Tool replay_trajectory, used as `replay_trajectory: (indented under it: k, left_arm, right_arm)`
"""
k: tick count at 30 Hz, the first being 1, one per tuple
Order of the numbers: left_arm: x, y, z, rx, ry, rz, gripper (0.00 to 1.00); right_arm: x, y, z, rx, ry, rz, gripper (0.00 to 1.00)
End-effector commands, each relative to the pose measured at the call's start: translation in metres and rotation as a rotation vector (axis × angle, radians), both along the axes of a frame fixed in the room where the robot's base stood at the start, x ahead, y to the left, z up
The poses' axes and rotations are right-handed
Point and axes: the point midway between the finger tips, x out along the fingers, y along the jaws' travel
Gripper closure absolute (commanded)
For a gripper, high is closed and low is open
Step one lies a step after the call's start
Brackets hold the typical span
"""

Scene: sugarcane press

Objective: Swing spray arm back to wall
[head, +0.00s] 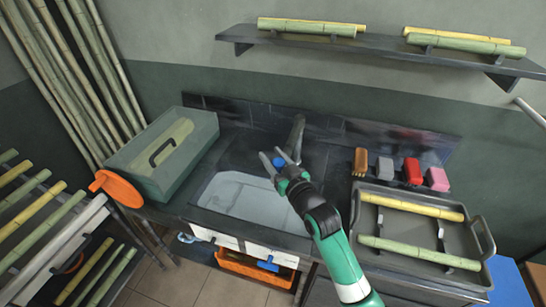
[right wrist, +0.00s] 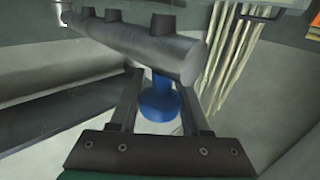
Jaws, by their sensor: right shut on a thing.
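The spray arm (head: 296,134) is a dark grey tube that reaches from near the back wall out over the sink (head: 240,195). In the right wrist view the tube (right wrist: 140,45) runs across the top, with several short stubs along it. A blue knob (right wrist: 158,98) hangs below its near end and also shows in the head view (head: 279,161). My right gripper (head: 275,163) is shut on this blue knob, with one finger on each side of it. The gripper partly hides the tube's near end in the head view. My left gripper is not in view.
A green box (head: 165,150) stands left of the sink beside an orange disc (head: 118,188). A shelf (head: 385,43) with cane hangs above.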

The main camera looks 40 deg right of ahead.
Motion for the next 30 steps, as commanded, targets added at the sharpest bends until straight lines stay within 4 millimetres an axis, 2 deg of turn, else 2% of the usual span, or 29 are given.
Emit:
replay_trajectory:
  k: [1,3,30]
  left_arm:
    - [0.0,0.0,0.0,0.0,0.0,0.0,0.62]
    - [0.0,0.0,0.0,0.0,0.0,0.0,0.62]
    - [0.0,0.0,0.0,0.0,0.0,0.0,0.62]
  right_arm:
    - [-0.0001,0.0,-0.0001,0.0,0.0,0.0,0.93]
    - [-0.0001,0.0,-0.0002,0.0,0.0,0.0,1.0]
    - [-0.0002,0.0,-0.0005,0.0,0.001,0.0,1.0]
